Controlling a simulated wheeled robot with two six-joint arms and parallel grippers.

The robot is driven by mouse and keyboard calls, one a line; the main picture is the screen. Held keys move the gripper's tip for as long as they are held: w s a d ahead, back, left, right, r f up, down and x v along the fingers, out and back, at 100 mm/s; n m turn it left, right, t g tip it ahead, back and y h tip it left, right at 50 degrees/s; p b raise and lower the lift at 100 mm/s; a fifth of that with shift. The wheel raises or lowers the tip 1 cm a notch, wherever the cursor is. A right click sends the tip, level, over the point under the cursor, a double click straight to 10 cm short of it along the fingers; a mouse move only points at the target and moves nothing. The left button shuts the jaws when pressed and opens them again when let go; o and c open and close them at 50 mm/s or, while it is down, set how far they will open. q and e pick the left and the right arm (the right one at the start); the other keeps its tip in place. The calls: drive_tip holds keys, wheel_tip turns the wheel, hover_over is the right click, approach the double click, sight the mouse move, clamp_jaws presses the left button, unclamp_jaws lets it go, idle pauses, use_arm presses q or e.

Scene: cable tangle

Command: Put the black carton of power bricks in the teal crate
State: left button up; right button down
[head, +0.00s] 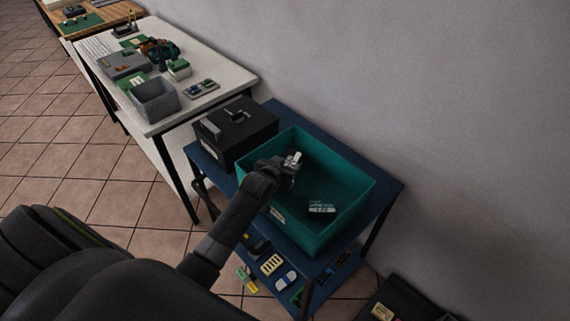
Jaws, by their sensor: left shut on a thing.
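The teal crate (358,190) stands open on a blue table. A black box with a white label (228,140), which looks like the carton, stands on the same table to the crate's left, with grey pieces on its top. My left gripper (293,158) is over the left part of the crate, apart from the black box in the picture. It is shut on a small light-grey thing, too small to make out. A small labelled item (322,207) lies inside the crate. My right gripper is out of view.
A white table (225,75) at upper left bears a grey bin (155,100) and several small items. The blue table (385,187) has a lower shelf with small parts. A dark container (410,305) is at lower right. A grey wall runs behind.

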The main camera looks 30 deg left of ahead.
use_arm(q)
drive_tip(key=o, duration=1.2)
drive_tip(key=shift+r, duration=0.15)
drive_tip(key=shift+r, duration=0.35)
drive_tip(key=shift+s+r, duration=0.15)
drive_tip(key=shift+r, duration=0.1)
drive_tip(key=v, duration=1.1)
drive_tip(key=shift+s, duration=0.35)
drive_tip(key=shift+d+r, duration=0.1)
